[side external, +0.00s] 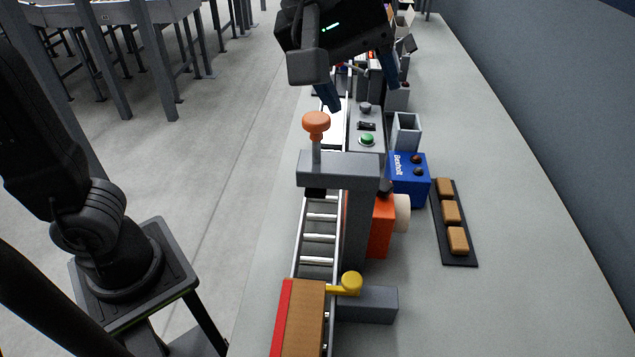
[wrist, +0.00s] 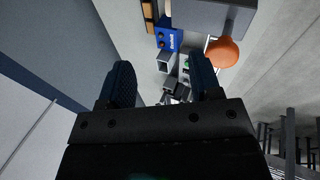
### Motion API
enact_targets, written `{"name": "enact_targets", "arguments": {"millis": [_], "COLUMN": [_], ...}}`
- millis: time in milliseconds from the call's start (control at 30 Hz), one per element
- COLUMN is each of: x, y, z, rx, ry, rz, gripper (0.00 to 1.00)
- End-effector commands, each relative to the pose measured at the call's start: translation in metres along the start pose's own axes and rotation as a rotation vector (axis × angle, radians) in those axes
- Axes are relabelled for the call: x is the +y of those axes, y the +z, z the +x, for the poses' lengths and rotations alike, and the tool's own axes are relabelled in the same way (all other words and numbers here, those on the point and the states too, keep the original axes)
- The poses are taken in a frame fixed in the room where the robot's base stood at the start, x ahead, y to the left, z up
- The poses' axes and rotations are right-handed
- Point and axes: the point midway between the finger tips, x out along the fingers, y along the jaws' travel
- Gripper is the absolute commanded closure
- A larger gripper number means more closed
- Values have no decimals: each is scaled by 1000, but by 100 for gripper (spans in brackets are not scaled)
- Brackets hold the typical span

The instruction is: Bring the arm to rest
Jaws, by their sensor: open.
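My gripper (side external: 361,97) is at the top middle of the side external view, above the far part of the roller conveyor (side external: 318,231). Its two dark blue fingers are spread apart and nothing shows between them that it holds. In the wrist view my gripper (wrist: 163,88) also shows open, with the bench far below and beyond the fingertips. An orange knob (side external: 316,122) on a grey press-like frame (side external: 338,169) stands nearer the camera than the gripper. The knob also shows in the wrist view (wrist: 222,52), right of the fingers and apart from them.
A blue box (side external: 408,179), an orange unit (side external: 381,228) and a grey open holder (side external: 406,131) stand right of the conveyor. A black strip (side external: 466,253) holds brown blocks. A brown box (side external: 303,318) sits at the near end, beside a yellow knob (side external: 350,283). The right side of the bench is clear.

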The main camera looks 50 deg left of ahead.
Motion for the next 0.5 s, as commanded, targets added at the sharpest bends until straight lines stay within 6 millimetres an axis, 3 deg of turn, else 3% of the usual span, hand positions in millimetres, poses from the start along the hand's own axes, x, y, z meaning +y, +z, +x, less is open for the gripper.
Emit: {"name": "enact_targets", "arguments": {"millis": [33, 200, 367, 500], "x": [-16, -71, -130, -179], "y": [-14, -44, -60, -62], "z": [-6, -13, -5, 12], "rx": [24, 106, 186, 207], "ry": [23, 49, 12, -67], "rz": [67, 335, 594, 784], "gripper": [42, 42, 42, 42]}}
